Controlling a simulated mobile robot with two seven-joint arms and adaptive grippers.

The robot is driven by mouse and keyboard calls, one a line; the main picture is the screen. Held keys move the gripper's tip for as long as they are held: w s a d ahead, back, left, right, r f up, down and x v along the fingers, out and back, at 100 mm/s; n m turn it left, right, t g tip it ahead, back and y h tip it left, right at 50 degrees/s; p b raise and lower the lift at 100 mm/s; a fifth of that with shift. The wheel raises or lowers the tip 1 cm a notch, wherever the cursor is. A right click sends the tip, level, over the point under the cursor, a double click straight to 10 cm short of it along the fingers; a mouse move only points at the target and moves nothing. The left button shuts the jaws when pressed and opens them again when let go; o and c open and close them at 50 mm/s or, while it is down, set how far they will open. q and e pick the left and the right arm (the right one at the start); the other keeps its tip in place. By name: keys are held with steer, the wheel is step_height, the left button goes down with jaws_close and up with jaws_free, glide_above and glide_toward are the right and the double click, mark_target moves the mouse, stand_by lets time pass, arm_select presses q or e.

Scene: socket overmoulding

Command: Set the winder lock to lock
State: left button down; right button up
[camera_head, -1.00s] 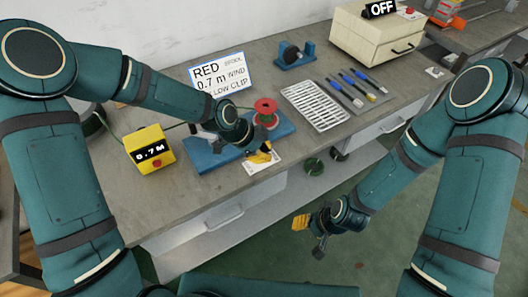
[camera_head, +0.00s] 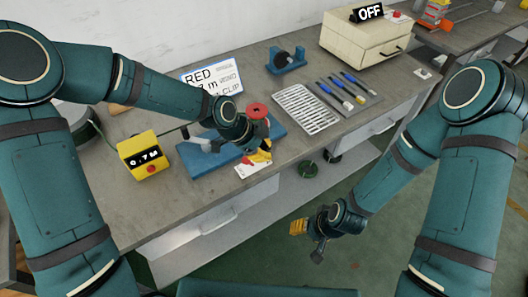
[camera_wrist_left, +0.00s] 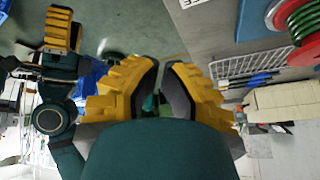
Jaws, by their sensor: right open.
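The winder has a blue base (camera_head: 192,160) with a red spool flange (camera_head: 257,110) at its back right. A grey part (camera_head: 212,145) stands on the base's left half. I cannot make out the lock or its setting. My left gripper (camera_head: 262,156) is over the winder's front edge, and its wrist hides part of the winder. In the left wrist view its yellow fingers (camera_wrist_left: 163,64) are nearly together, with nothing held. There the red spool with green strand (camera_wrist_left: 305,22) is at the upper right, apart from the fingers. My right gripper (camera_head: 308,238) is open and empty, over the floor.
A white rack (camera_head: 306,108) and several blue-handled tools (camera_head: 340,88) lie to the right. A white card (camera_head: 250,170) lies at the bench's front edge.

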arm_select(q)
steer(key=s+a+r+p, duration=0.2)
steer(key=s+a+r, duration=0.1)
steer(key=a, duration=0.4)
steer(key=shift+r, duration=0.7)
steer(key=s+f+n+y, duration=0.1)
steer(key=s+f+n, duration=0.5)
steer(key=f+n, duration=0.3)
steer(key=s+f+n+y, duration=0.1)
steer(key=s+f+n, duration=0.5)
steer(key=f+n, duration=0.4)
steer(key=shift+s+f, duration=0.2)
steer(key=shift+f, duration=0.05)
